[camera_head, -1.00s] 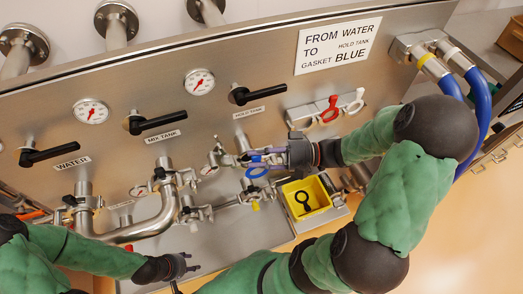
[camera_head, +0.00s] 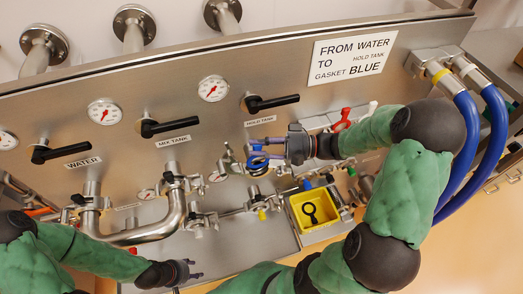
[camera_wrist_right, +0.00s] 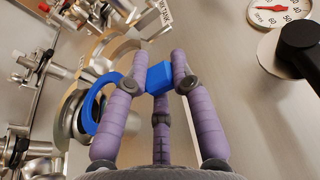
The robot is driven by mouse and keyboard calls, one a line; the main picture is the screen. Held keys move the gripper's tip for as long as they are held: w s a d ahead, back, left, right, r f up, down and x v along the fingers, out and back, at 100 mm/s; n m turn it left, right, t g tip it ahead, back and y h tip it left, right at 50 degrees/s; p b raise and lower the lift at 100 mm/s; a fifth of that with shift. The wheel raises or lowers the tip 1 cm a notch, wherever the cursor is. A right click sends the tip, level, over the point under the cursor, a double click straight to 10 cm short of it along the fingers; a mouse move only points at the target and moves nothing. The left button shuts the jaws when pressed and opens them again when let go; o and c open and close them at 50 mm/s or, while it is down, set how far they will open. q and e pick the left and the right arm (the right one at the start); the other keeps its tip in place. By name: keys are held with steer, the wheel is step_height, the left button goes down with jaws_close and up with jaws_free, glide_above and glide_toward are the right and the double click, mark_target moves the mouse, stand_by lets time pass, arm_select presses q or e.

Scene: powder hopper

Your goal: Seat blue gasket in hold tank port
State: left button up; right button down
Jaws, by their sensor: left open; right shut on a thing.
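The blue gasket (camera_head: 258,164) is a ring with a tab, in front of the hold tank piping. In the right wrist view the ring (camera_wrist_right: 90,108) stands left of the fingers, and its tab (camera_wrist_right: 158,77) is pinched between them. My right gripper (camera_head: 272,150) is shut on that tab. The hold tank port (camera_wrist_right: 68,122) appears as steel flange and pipe parts just behind and left of the ring; I cannot tell whether they touch. An open clamp (camera_head: 229,160) hangs left of the gasket. My left gripper (camera_head: 192,269) is open and empty at the lower left.
A sign (camera_head: 350,56) reads from water to hold tank, gasket blue. A yellow bin (camera_head: 313,209) holds a black ring. A red gasket (camera_head: 342,120) hangs on a rack, partly behind my right arm. A bent steel pipe (camera_head: 160,226) and clamps crowd the panel's lower left.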

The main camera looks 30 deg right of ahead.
steer(key=shift+w+f, duration=0.25)
steer(key=shift+f+b, duration=1.7)
steer(key=shift+b, duration=0.15)
steer(key=shift+f+b, duration=0.35)
steer(key=shift+w+d, duration=0.1)
steer(key=c, duration=1)
jaws_free()
steer(key=shift+d, duration=0.1)
steer(key=v, duration=1.2)
